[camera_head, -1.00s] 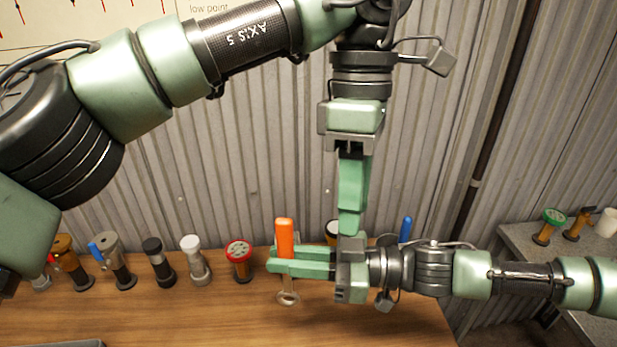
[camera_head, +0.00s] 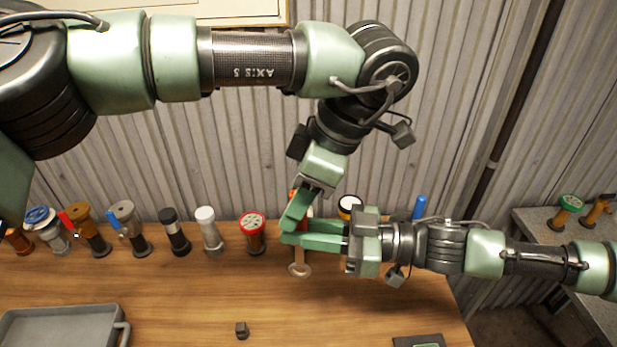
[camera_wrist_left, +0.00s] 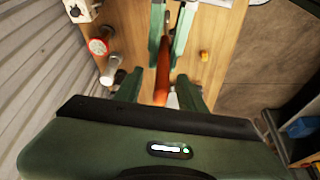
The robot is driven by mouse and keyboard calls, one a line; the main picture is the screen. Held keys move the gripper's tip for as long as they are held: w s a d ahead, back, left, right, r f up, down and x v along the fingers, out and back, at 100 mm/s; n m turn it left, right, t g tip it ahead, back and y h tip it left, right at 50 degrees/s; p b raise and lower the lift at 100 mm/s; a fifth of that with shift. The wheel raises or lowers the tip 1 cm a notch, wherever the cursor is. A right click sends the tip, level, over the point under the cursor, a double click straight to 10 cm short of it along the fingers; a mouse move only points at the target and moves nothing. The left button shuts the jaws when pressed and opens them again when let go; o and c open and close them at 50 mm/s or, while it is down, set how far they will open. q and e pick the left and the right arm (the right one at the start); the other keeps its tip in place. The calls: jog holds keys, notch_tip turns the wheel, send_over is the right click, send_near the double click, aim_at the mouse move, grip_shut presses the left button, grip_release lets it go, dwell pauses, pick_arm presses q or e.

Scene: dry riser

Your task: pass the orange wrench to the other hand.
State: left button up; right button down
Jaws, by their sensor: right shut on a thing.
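The orange wrench (camera_head: 300,269) is upright, with its pale ring end down and its orange handle up. My right gripper (camera_head: 290,238) is shut on it and holds it above the wooden bench. My left gripper (camera_head: 296,212) comes down tilted from above, at the orange handle, and hides most of it in the head view. In the left wrist view the orange handle (camera_wrist_left: 163,78) lies between the left fingers (camera_wrist_left: 160,90), with gaps at both sides. The left gripper is open there.
Several valves and fittings stand along the back of the wooden bench (camera_head: 190,300), including one with a red wheel (camera_head: 252,230). A grey tray (camera_head: 60,322) lies front left, and a small dark cube (camera_head: 241,330) lies at the front. A corrugated wall is behind.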

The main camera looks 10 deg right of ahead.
pick_arm(q)
jog(key=shift+x, duration=0.9)
grip_shut()
pick_arm(e)
jog(key=shift+s, duration=0.15)
dwell(0.6)
jog(key=c, duration=1.3)
grip_release()
